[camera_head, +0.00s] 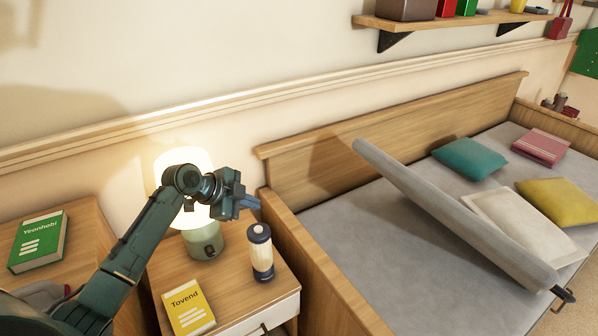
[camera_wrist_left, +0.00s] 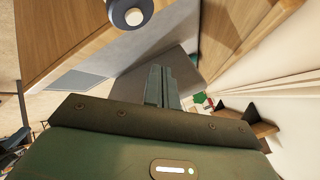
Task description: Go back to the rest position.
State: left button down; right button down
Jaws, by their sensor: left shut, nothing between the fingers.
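My left gripper (camera_head: 246,203) is in the upper middle-left of the head view, above the nightstand (camera_head: 243,289), its fingers pointing right. It is shut and empty. It is in front of the lit table lamp (camera_head: 206,240) and partly hides its glowing shade. The shut fingers (camera_wrist_left: 161,88) also show in the left wrist view. A dark-capped cylinder (camera_head: 260,252) stands upright on the nightstand, below and right of the fingers and apart from them. Its top shows in the left wrist view (camera_wrist_left: 133,14). My right gripper is not in view.
A yellow book (camera_head: 187,307) lies on the nightstand. A green book (camera_head: 38,241) is on a wooden surface at left. The daybed (camera_head: 330,235) at right bears cushions and a tilted grey panel (camera_head: 450,210). A wall shelf (camera_head: 430,24) is above; the space over the bed is clear.

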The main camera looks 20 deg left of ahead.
pick_arm(q)
jog(key=s+d+f+n+t+y+p, duration=0.1)
jog(key=s+d+f+n, duration=0.25)
jog(key=s, duration=0.25)
jog(key=s+d+f+n+p, duration=0.2)
jog(key=s+d+f, duration=0.2)
jog(key=s, duration=0.2)
jog(key=s+d+f+n+t+y+p, duration=0.1)
jog(key=s+d+f+n, duration=0.2)
jog(key=s, duration=0.3)
jog(key=s+d+r+n+t+p, duration=0.1)
jog(key=s+d+r+n, duration=0.2)
jog(key=s, duration=0.6)
jog(key=shift+s+d+n+p, duration=0.15)
jog(key=shift+d+n+p, duration=0.25)
jog(key=shift+d+n, duration=0.35)
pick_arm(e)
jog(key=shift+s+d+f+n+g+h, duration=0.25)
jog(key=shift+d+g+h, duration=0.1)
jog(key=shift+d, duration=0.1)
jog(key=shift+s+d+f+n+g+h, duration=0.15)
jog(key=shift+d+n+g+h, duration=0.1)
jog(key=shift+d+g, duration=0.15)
pick_arm(q)
jog(key=shift+a, duration=0.1)
